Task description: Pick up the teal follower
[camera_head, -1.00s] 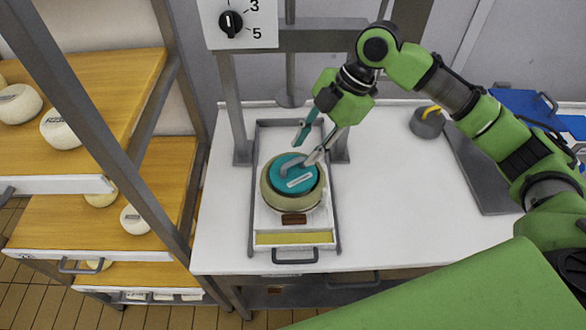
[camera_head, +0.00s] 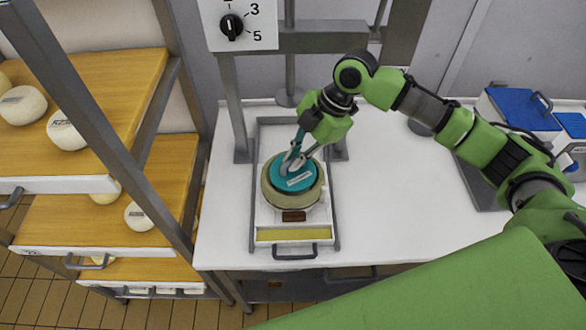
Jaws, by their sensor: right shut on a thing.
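The teal follower (camera_head: 291,181) is a round teal disc with a pale label and a grey handle on top. It sits in the top of a round beige mould (camera_head: 292,207), which stands in the white tray under the press. My right gripper (camera_head: 293,160) reaches down from above and is shut on the follower's handle, which its fingers partly hide. The follower appears to be still resting in the mould. My left gripper is not in view.
The press frame (camera_head: 312,40) with its dial (camera_head: 232,26) stands right behind the tray. Shelves with round white cheeses (camera_head: 66,132) stand at the left. Blue-lidded boxes (camera_head: 519,110) stand at the right. The white table (camera_head: 400,210) is clear right of the tray.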

